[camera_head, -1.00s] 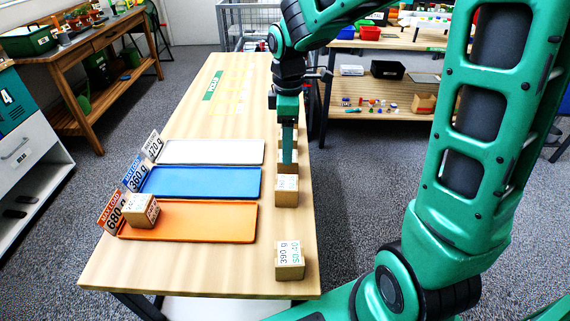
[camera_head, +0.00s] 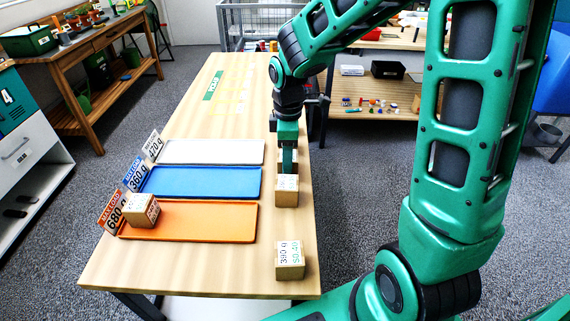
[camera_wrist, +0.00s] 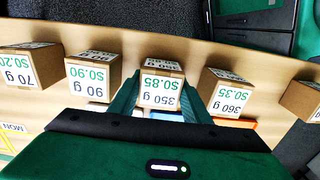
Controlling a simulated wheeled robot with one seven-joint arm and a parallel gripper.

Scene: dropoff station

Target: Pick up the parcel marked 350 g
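The parcel marked 350 g (camera_wrist: 162,88) is a small brown box with a white label, also showing "$0.85", in the middle of the wrist view. My gripper (camera_wrist: 163,82) has one green finger at each side of it. The fingers look open around the parcel; whether they touch its sides is hard to tell. In the head view my gripper (camera_head: 288,168) points down into the row of parcels at the table's right edge. There it largely hides the 350 g parcel, behind the 360 g parcel (camera_head: 287,191).
The 90 g parcel (camera_wrist: 92,77) and 360 g parcel (camera_wrist: 226,93) stand close on either side; the 70 g parcel (camera_wrist: 30,66) is farther left. A 390 g parcel (camera_head: 289,261) stands at the table's front. White, blue and orange trays (camera_head: 220,222) lie left; another parcel (camera_head: 141,210) sits on the orange one.

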